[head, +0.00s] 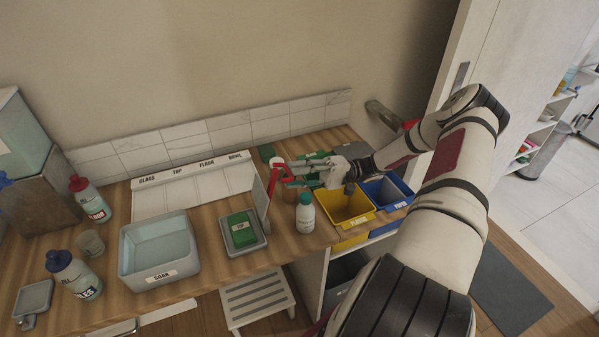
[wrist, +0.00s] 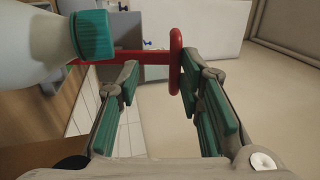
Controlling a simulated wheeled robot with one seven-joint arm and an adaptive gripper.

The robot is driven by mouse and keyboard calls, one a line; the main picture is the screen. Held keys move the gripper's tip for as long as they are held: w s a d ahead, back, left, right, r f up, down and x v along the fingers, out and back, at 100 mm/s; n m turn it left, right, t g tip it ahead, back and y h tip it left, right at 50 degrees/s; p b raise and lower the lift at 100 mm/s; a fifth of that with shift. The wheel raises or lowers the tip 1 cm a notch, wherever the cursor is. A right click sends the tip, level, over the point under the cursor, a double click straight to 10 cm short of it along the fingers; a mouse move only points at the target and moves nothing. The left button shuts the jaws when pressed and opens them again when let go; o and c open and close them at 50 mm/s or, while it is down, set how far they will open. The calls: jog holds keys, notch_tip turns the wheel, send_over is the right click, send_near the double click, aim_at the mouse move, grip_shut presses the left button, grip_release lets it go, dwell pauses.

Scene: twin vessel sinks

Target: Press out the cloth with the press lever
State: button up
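The press lever (head: 276,178) is red, with a crossbar and an upright grip, and stands beside a pale upright plate (head: 261,203). A green folded cloth (head: 240,231) with a small label lies in a grey tray (head: 259,246) left of the plate. My gripper (head: 292,172) is at the lever from the right. In the wrist view my gripper (wrist: 160,70) is open, and the lever's red grip (wrist: 175,50) shows between the fingertips, closer to the right finger. I cannot tell whether a finger touches it.
A white bottle with a teal cap (head: 305,216) stands close below my gripper; it shows large in the wrist view (wrist: 35,40). Yellow (head: 352,222) and blue (head: 397,203) bins sit to the right. A soak basin (head: 160,270) and several bottles are to the left.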

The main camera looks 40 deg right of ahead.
jog(key=shift+d+r, duration=0.1)
jog(key=shift+r, duration=0.1)
jog(key=v, duration=1.2)
dwell(0.5)
